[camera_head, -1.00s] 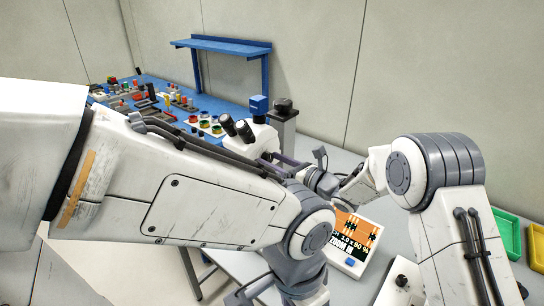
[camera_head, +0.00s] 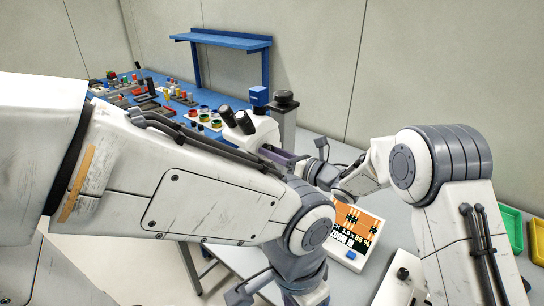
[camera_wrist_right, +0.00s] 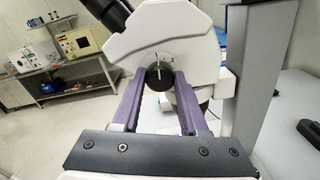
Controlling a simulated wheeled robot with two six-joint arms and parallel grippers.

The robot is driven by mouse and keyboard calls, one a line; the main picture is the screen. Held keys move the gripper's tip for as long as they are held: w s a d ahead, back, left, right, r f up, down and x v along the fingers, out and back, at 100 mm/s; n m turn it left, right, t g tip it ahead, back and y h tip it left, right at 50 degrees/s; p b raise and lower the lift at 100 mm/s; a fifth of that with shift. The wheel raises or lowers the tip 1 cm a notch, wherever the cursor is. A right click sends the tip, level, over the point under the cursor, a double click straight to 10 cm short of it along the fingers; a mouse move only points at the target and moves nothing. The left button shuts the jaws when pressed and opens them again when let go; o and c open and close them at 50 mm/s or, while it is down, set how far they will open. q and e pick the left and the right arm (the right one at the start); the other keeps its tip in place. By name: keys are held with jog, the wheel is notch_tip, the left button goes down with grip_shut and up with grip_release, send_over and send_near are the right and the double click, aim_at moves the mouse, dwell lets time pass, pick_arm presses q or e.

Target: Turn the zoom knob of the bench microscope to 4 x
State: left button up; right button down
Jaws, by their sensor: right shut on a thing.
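The white bench microscope (camera_head: 262,133) with its black eyepieces is in the middle of the head view, partly hidden by my left arm. In the right wrist view, its dark round zoom knob (camera_wrist_right: 158,76) sits on the white body (camera_wrist_right: 175,35), with small scale marks above it; 1 and 2 can be made out. My right gripper (camera_wrist_right: 159,82) is shut on the knob, one purple finger on each side. It also shows beside the microscope in the head view (camera_head: 277,156). My left gripper is not clearly in view.
A tilted display (camera_head: 352,228) with an orange picture and zoom text stands on the grey bench, partly covered by my arms. A grey post (camera_head: 285,120) rises beside the microscope. A blue bench (camera_head: 160,100) with many small parts lies behind. Green and yellow trays (camera_head: 511,230) are at right.

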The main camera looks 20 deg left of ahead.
pick_arm(q)
notch_tip(320, 180, down, 8)
jog(key=b, duration=0.8)
notch_tip(320, 180, up, 8)
jog(key=p, duration=0.8)
jog(key=shift+p, duration=0.3)
pick_arm(e)
jog(key=shift+w+d+m, duration=0.1)
jog(key=shift+w+m, duration=0.05)
jog(key=shift+m, duration=16.65)
